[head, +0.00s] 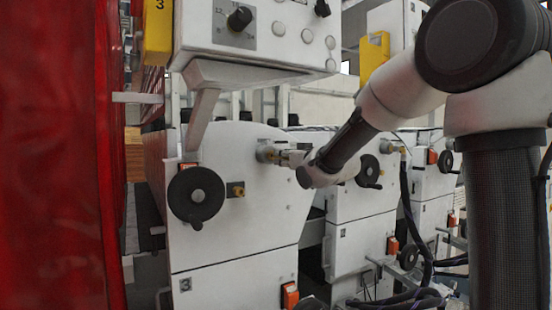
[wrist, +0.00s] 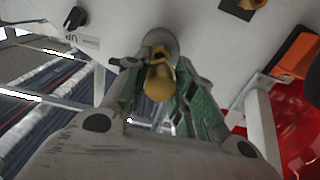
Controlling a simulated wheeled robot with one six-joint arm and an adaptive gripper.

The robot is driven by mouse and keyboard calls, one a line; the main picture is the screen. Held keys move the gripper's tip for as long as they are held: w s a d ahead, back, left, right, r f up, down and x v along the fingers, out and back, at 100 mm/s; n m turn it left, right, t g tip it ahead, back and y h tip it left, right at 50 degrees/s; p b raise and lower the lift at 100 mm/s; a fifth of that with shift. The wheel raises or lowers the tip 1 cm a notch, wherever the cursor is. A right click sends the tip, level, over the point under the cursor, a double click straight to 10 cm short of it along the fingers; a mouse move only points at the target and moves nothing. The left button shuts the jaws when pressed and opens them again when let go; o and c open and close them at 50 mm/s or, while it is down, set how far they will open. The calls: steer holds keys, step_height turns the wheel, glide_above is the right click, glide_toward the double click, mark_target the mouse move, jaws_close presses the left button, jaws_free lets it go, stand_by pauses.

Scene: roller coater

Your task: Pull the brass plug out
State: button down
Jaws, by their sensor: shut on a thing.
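The brass plug (wrist: 158,82) sits between the green-padded fingers of my gripper (wrist: 158,72) in the wrist view. My gripper is shut on it. The plug's far end meets a round grey socket (wrist: 158,42) on the white machine panel. It appears to be still in or against that socket; how deep it sits is hidden. In the head view my gripper (head: 288,156) reaches the panel from the right at the same socket (head: 265,154). The plug itself is mostly hidden there by the fingers.
A black handwheel (head: 196,195) and a small brass fitting (head: 236,190) are on the same panel, left of my gripper. A white control box (head: 255,40) hangs above. A red surface (head: 50,160) fills the left side. More machine units with handwheels (head: 369,170) stand to the right.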

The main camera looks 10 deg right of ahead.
steer(key=shift+v, duration=0.9)
steer(key=v, duration=0.3)
stand_by(0.4)
